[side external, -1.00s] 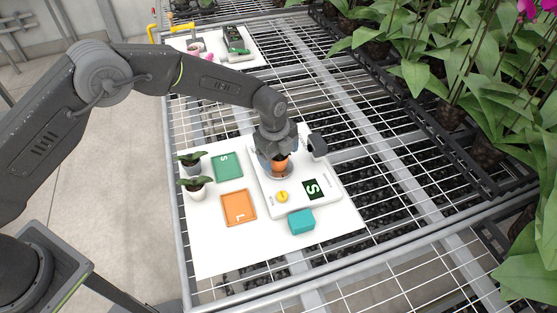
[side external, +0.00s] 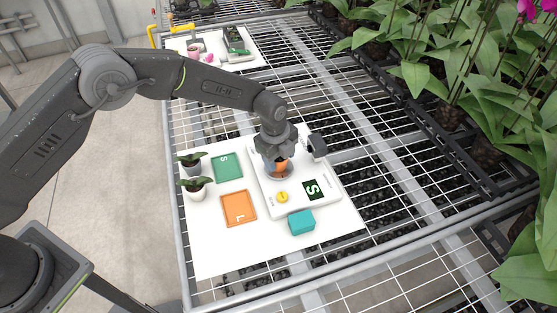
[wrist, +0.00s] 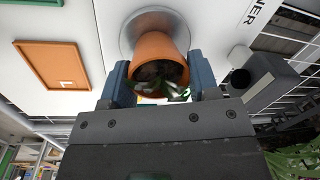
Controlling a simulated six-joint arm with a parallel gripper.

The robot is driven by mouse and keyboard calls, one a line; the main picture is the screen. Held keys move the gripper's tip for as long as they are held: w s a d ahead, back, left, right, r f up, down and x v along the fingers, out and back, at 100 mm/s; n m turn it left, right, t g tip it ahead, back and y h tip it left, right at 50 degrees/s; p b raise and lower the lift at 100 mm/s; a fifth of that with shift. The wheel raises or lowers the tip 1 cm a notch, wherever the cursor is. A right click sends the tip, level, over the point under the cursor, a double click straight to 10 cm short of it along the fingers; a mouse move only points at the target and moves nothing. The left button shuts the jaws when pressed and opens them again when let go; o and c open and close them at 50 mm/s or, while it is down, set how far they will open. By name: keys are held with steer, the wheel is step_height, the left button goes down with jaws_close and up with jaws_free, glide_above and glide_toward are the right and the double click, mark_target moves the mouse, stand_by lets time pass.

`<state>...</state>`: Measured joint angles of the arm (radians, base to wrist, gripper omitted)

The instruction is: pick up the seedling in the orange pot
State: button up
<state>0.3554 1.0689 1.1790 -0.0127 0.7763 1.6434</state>
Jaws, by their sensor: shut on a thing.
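The orange pot (side external: 281,168) with its seedling is at the round metal plate (side external: 268,174) of the white scale. My gripper (side external: 278,160) points down and is shut on the pot. In the wrist view the pot (wrist: 158,50) sits between the two blue-grey fingers (wrist: 160,82), with dark soil and green leaves (wrist: 172,88) facing the camera. The plate (wrist: 128,38) shows behind the pot's base. I cannot tell whether the base touches it. In the side view the gripper hides the seedling's leaves.
A green S tray (side external: 228,165) and an orange L tray (side external: 238,208) lie left of the scale (side external: 305,205). Two potted seedlings (side external: 196,187) stand at the mat's left. A teal block (side external: 301,222) is in front; a dark-headed device (side external: 317,146) stands close right of my gripper.

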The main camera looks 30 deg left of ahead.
steer(key=shift+r, duration=0.1)
steer(key=shift+r, duration=0.6)
step_height(320, 180, up, 3)
steer(key=shift+f, duration=0.1)
steer(key=s+a+r, duration=0.1)
steer(key=a+r, duration=0.5)
steer(key=a, duration=0.5)
steer(key=s+a+f+n, duration=0.2)
steer(key=s+a+n, duration=0.4)
steer(key=a, duration=0.7)
steer(key=shift+m+y, duration=0.3)
steer(key=shift+m, duration=0.3)
steer(key=d+f, duration=0.2)
steer(key=d, duration=0.1)
steer(key=w+d+f, duration=0.1)
steer(key=d+f, duration=0.1)
steer(key=d, duration=0.2)
steer(key=w+d+f, duration=0.1)
steer(key=d+f, duration=0.1)
steer(key=d, duration=0.1)
steer(key=shift+d+f, duration=0.2)
steer(key=shift+f, duration=2.25)
steer(key=shift+f, duration=0.15)
